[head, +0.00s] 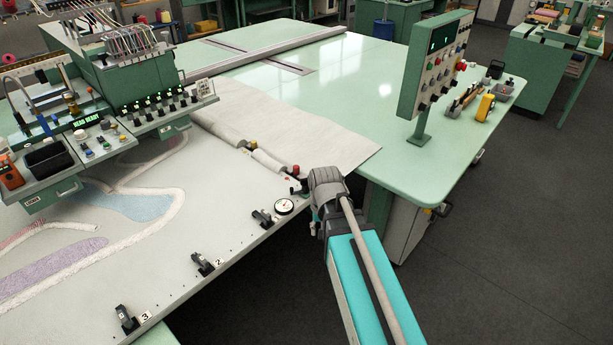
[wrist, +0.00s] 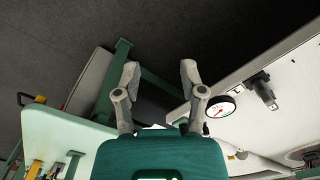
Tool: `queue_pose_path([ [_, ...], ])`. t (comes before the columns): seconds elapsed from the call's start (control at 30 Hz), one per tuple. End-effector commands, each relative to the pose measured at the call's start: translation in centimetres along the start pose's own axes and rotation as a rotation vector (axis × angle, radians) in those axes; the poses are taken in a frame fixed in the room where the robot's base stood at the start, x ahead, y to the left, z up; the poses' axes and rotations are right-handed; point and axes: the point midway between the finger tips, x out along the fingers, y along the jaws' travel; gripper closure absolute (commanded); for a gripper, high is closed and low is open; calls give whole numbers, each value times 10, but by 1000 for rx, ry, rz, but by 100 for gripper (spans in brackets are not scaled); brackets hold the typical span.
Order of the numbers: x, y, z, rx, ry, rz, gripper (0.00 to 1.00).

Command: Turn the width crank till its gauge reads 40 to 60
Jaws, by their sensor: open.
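The round white gauge (head: 284,207) sits on the frame edge near its right corner. It also shows in the wrist view (wrist: 220,106), with a red needle; its numbers are too small to read. A small dark crank-like part (head: 299,187) stands just beside the gauge in the head view, close to my wrist; I cannot tell for sure that it is the width crank. My gripper (wrist: 160,75) is open and empty in the wrist view, with dark floor and a green table leg beyond its fingers. The gauge lies just right of the right finger.
Black clamps (head: 262,218) line the frame's front edge. A red knob (head: 296,169) stands behind the gauge. The green table (head: 330,75) carries an upright control panel (head: 435,65) at right. The floor (head: 500,250) to the right is clear.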

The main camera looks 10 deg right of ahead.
Motion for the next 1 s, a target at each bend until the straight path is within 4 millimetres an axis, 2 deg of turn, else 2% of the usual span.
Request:
queue_pose_path([
  [0.03, -12, -4, -20, 57, 0, 0, 47],
  [0.6, -94, -36, -191, 925, 0, 0, 47],
  [0.8, -112, -43, -232, 1155, 0, 0, 47],
  [1.0, -118, -46, -248, 1259, 0, 0, 47],
])
